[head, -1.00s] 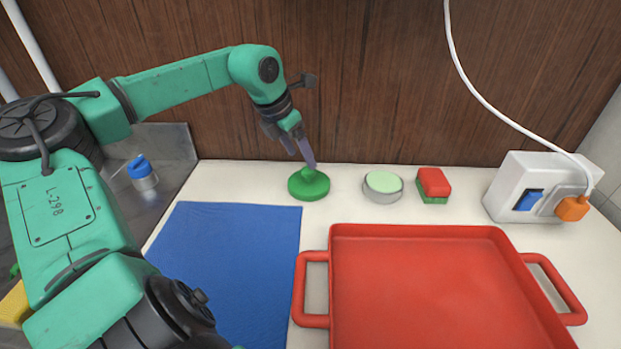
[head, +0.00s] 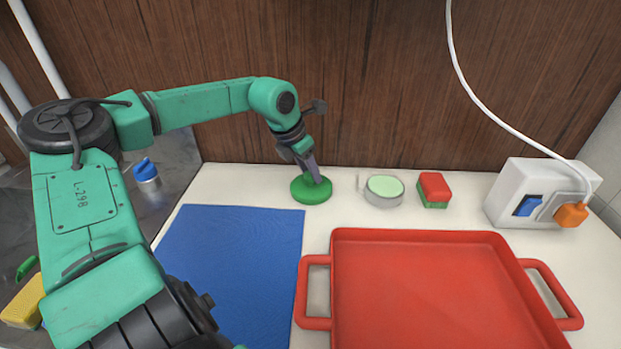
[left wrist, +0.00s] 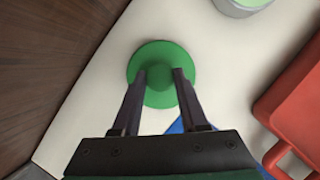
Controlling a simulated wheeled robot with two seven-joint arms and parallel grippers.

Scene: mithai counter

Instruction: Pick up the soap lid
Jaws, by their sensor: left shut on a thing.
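The soap lid is a round green disc (head: 311,193) with a raised knob in its middle. It lies at the back of the white counter, behind the blue mat's right end. In the left wrist view the green lid (left wrist: 161,62) sits between my fingertips. My left gripper (head: 313,178) points down onto it and is shut on its knob; it also shows in the left wrist view (left wrist: 160,74). The lid appears to rest on the counter still. What is under the lid is hidden. My right gripper is not in view.
A grey round dish with pale green soap (head: 384,190) and a red-and-green sponge (head: 434,189) stand to the right. A red tray (head: 335,290) and blue mat (head: 235,270) lie in front. A white socket box (head: 515,180) is far right. The wooden wall (head: 400,80) is close behind.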

